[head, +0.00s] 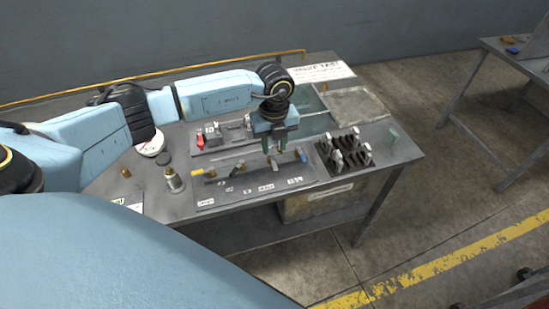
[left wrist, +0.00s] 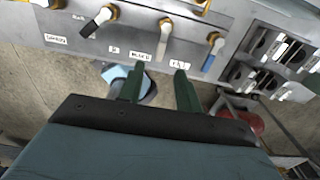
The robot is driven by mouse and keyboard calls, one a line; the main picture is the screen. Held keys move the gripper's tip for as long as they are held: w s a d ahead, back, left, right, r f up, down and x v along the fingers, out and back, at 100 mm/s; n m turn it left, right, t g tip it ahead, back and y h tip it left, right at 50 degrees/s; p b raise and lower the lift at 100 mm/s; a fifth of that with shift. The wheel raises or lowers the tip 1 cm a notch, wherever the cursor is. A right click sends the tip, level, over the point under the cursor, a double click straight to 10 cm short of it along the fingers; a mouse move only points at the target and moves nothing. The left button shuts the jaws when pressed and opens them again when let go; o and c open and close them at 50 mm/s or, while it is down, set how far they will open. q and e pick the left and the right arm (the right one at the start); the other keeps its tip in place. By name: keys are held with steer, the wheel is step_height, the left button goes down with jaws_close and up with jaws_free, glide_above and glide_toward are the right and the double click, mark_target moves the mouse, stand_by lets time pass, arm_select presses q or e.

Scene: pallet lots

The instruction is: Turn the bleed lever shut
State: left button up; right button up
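A grey valve panel (head: 250,184) lies on the bench with a row of levers and small white labels along its front. One lever is yellow (head: 196,171), and a blue-tipped lever (head: 303,156) is at the right end; it also shows in the left wrist view (left wrist: 213,53). A pale lever (left wrist: 162,40) stands beside it, behind a label (left wrist: 141,55) that may read bleed, though the print is too small to be sure. My left gripper (head: 274,146) is above the panel's right half, fingers apart and empty (left wrist: 158,86). My right gripper is out of view.
A rack of dark slots (head: 345,152) is right of the panel. A second fixture with a red part (head: 200,139) is behind it. A shallow grey tray (head: 355,104) is at the back right.

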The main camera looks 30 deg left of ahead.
mark_target(274, 165)
arm_select(q)
step_height(274, 165, down, 7)
steer(key=shift+r, duration=0.1)
stand_by(0.3)
jaws_close()
